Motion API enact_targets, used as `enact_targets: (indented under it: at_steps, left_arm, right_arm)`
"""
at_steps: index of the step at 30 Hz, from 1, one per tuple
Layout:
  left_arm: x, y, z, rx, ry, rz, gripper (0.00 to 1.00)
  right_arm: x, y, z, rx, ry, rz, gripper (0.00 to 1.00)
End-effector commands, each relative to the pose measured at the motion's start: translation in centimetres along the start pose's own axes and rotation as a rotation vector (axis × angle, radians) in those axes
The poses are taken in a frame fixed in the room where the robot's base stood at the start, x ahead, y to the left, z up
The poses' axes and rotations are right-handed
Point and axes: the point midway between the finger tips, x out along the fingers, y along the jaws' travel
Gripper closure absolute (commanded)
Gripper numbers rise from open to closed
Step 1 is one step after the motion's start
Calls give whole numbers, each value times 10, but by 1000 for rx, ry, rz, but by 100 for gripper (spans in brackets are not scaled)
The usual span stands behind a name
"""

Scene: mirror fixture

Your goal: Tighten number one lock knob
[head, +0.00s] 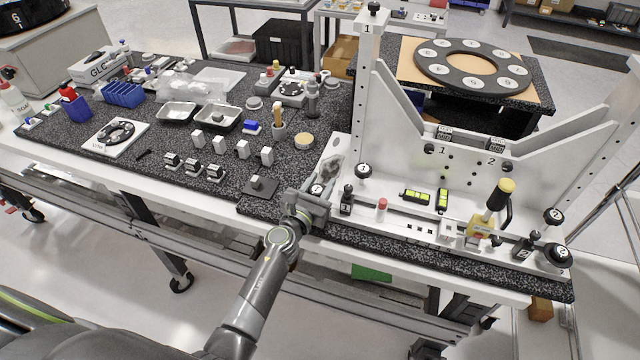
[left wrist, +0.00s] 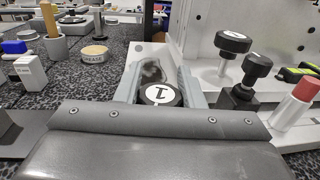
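A round black knob with a white face marked 1 (head: 316,190) sits at the left end of the white fixture base (head: 400,228). It also shows in the left wrist view (left wrist: 160,95). My left gripper (head: 310,198) is down over this knob, with one finger on each side of it. The knob nearly fills the gap; I cannot tell whether the fingers press on it. Another black knob marked 1 (head: 363,171) stands to the right, on a stem (left wrist: 222,66) in the left wrist view. My right gripper is not in view.
A dark clamp with a knob (head: 347,198) and a red-topped pin (head: 382,205) stand just right of my gripper. The white upright (head: 366,90) rises behind.

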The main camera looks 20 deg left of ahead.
Motion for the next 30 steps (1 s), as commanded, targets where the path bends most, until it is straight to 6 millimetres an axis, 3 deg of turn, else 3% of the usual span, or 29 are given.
enact_targets:
  at_steps: [5, 17, 23, 30]
  left_arm:
    - [0, 0, 0, 0, 0, 1, 87]
    - [0, 0, 0, 5, 0, -88, 87]
    - [-1, -2, -2, 4, 1, -236, 87]
    - [-1, -6, -5, 7, -1, -461, 87]
  right_arm:
    - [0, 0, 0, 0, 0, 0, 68]
    - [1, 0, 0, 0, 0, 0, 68]
    - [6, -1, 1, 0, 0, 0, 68]
    - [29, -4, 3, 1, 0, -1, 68]
